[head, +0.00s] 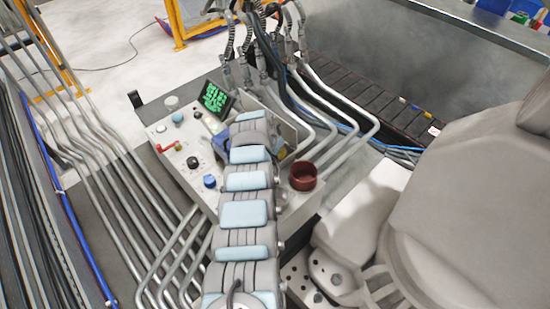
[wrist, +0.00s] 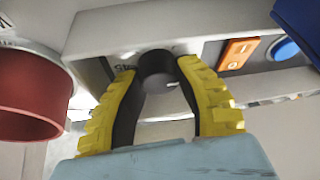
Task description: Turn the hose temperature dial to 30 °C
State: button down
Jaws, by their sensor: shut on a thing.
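In the wrist view, a black round dial (wrist: 156,66) sits on the edge of a light grey panel. My gripper (wrist: 157,72) has its two yellow-ribbed fingers on either side of the dial, shut on it. A printed label beside the dial is mostly covered by the left finger, so I cannot read it or the dial's setting. In the head view, my arm covers the dial, and only a little yellow of my gripper (head: 284,152) shows beside the arm.
A dark red cup-shaped part (head: 303,176) stands close by, left of my fingers in the wrist view (wrist: 30,105). An orange switch (wrist: 237,53) and a blue button (wrist: 284,48) lie right. The control panel (head: 180,140) has a green display (head: 215,98). Metal pipes (head: 330,110) run behind.

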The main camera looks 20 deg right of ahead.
jog(key=shift+f+m+b, duration=0.45)
jog(key=shift+m+b, duration=0.55)
jog(key=shift+b, duration=1)
jog(key=shift+r+g+b, duration=0.1)
jog(key=shift+g+b, duration=0.2)
jog(key=shift+r+m+h+b, duration=0.2)
jog(key=shift+m+h+b, duration=0.1)
jog(key=shift+m+b, duration=0.3)
jog(key=c, duration=1)
grip_release()
jog(key=shift+o, duration=0.2)
jog(key=shift+a+r, duration=0.1)
jog(key=shift+r, duration=0.1)
jog(key=v, duration=1.1)
jog(key=shift+r, duration=0.35)
jog(key=shift+a, duration=0.1)
